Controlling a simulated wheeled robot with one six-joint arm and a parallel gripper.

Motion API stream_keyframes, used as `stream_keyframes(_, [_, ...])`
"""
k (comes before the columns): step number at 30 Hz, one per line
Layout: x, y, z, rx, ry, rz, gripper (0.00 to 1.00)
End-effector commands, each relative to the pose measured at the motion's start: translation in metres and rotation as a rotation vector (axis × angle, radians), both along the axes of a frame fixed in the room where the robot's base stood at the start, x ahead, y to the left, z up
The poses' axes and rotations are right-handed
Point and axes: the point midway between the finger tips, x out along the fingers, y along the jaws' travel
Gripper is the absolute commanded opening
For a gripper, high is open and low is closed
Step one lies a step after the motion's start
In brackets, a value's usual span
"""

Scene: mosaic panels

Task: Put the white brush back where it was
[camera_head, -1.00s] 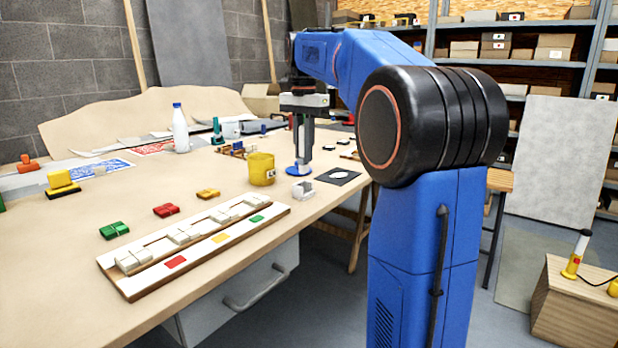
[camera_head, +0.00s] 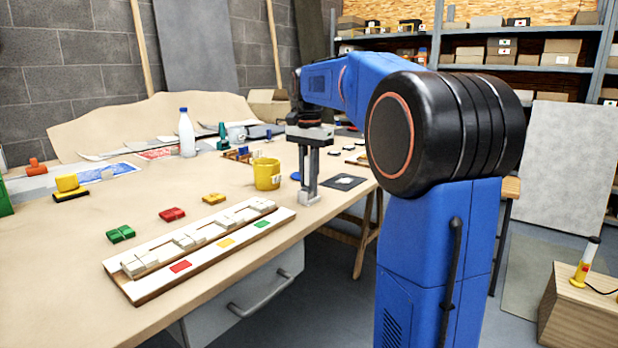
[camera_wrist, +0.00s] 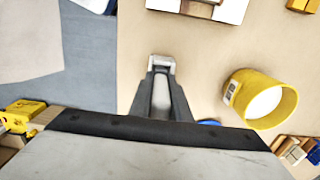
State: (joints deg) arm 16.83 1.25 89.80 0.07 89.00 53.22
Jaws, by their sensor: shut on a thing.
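My gripper (camera_head: 308,196) points straight down at the table's front edge, right of the yellow mug. In the wrist view my gripper (camera_wrist: 161,88) is shut on a narrow white piece (camera_wrist: 161,98), which I take to be the white brush; its shape is largely hidden by the fingers. A small pale grey block (camera_wrist: 161,63) sits right at the fingertips. It also shows under the fingers in the head view (camera_head: 307,199). I cannot tell whether the held piece touches this block.
The yellow mug (camera_head: 266,174) stands close to the left of my gripper. A dark square with a white patch (camera_head: 344,182) lies to the right. The wooden tray (camera_head: 207,247) of white tiles lies in front left. A white bottle (camera_head: 187,135) stands farther back.

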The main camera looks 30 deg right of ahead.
Motion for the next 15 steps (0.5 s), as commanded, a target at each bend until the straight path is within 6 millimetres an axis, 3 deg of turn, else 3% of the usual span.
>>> stream_keyframes(1, [0.0, 0.0, -0.0002, 0.0, 0.0, 0.0, 0.24])
stream_keyframes(3, [0.0, 0.0, -0.0001, 0.0, 0.0, 0.0, 0.35])
stream_keyframes(15, [0.0005, -0.0002, 0.0066, -0.001, -0.001, 0.0, 0.35])
